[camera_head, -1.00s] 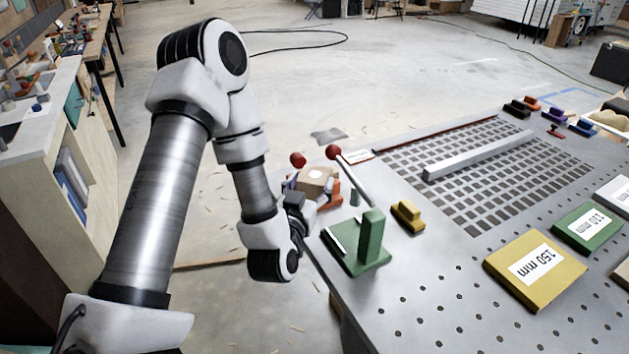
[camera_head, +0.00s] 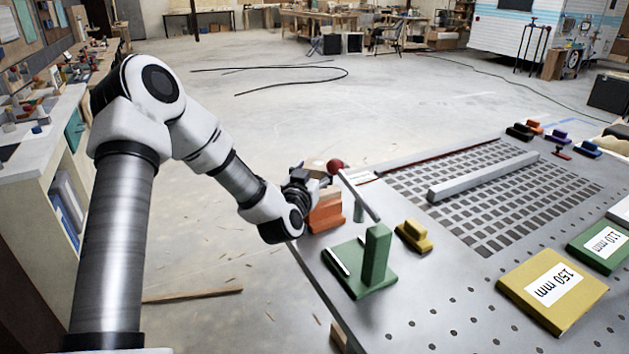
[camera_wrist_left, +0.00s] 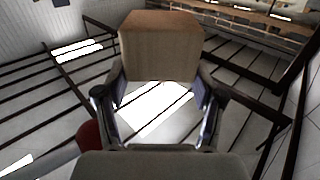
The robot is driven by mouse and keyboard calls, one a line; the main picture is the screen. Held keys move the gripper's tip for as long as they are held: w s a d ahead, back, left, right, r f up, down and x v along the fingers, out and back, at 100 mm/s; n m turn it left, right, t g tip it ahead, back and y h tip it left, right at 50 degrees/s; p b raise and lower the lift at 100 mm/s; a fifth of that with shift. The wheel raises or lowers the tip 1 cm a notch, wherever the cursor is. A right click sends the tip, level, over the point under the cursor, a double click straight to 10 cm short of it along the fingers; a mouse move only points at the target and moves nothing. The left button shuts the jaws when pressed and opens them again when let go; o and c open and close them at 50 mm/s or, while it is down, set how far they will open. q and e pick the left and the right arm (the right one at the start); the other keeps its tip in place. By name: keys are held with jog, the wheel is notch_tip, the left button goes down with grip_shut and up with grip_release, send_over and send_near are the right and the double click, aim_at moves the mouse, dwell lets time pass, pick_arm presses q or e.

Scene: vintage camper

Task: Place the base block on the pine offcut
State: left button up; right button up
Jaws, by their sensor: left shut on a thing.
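My left gripper (camera_head: 308,182) is above the near left edge of the grey perforated table. In the left wrist view its two fingers (camera_wrist_left: 160,88) are shut on a tan wooden block, which I take for the base block (camera_wrist_left: 160,42). In the head view only a small pale part of this block (camera_head: 317,173) shows behind the gripper. An orange block (camera_head: 327,212) stands just below and beside the gripper. I cannot pick out the pine offcut with certainty. My right gripper is not in view.
A green block with an upright post (camera_head: 374,262) and a yellow block (camera_head: 414,236) stand close by. A red-knobbed lever (camera_head: 358,195) rises beside the gripper. A grey bar (camera_head: 485,176) lies on the grid. Labelled yellow (camera_head: 550,287) and green (camera_head: 603,243) blocks lie right.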

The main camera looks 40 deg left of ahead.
pick_arm(q)
jog(key=f, duration=0.3)
jog(key=shift+w+a+f, duration=0.2)
jog(key=shift+w+f, duration=0.1)
jog(key=shift+f, duration=0.05)
jog(key=shift+s+f, duration=0.1)
jog(key=o, duration=1.2)
jog(key=shift+r, duration=0.2)
jog(key=b+v, duration=0.1)
jog(key=v, duration=1.1)
